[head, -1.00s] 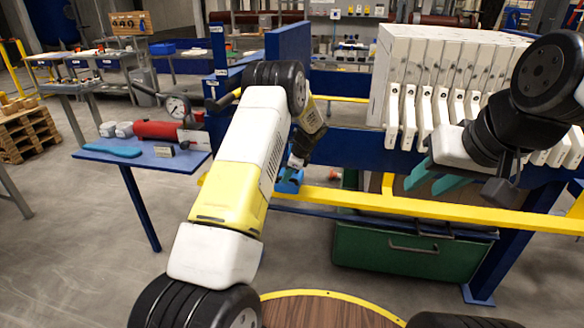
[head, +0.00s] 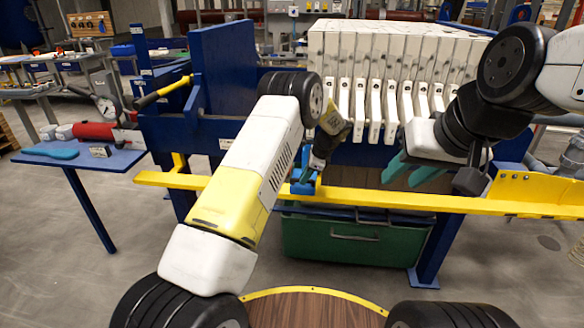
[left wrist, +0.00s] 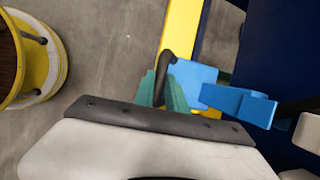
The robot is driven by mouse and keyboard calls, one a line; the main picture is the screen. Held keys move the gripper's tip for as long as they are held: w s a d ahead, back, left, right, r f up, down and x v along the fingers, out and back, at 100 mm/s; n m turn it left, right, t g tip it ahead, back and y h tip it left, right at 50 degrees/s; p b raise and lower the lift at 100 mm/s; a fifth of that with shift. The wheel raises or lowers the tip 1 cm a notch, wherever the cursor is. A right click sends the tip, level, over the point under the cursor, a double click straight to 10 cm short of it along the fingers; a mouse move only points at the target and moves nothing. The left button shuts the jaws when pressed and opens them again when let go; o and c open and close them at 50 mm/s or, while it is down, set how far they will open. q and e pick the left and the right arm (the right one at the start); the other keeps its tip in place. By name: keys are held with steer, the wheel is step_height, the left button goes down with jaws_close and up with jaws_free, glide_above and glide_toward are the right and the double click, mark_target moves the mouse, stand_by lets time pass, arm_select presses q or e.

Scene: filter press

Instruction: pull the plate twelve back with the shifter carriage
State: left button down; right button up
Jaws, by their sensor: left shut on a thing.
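The shifter carriage (head: 304,187) is a small blue block on the yellow rail (head: 400,202), left of the plate handles. My left gripper (head: 312,172) is at it. The left wrist view shows the teal fingers (left wrist: 161,90) shut on the carriage's dark bent handle (left wrist: 167,62), beside its blue body (left wrist: 195,75). A blue arm (left wrist: 240,103) reaches right from it. The white filter plates (head: 385,50) stand in a pack with a row of handles; I cannot tell which is plate twelve. My right gripper (head: 410,172) is empty, its fingers apart, in front of the right-hand handles.
A blue upright plate (head: 222,70) and a yellow-gripped lever (head: 163,90) stand left of the pack. A green bin (head: 350,240) sits under the rail. A blue side table (head: 80,160) with a red cylinder (head: 95,131) is at left. Floor is clear between table and bin.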

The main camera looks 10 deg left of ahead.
arm_select(q)
steer(key=d, duration=1)
steer(key=shift+s, duration=0.15)
steer(key=shift+d, duration=0.1)
steer(key=c, duration=1.4)
jaws_free()
steer(key=shift+o, duration=0.2)
steer(key=shift+r, duration=0.1)
steer(key=v, duration=0.7)
steer(key=shift+r, duration=0.35)
steer(key=shift+d, duration=0.1)
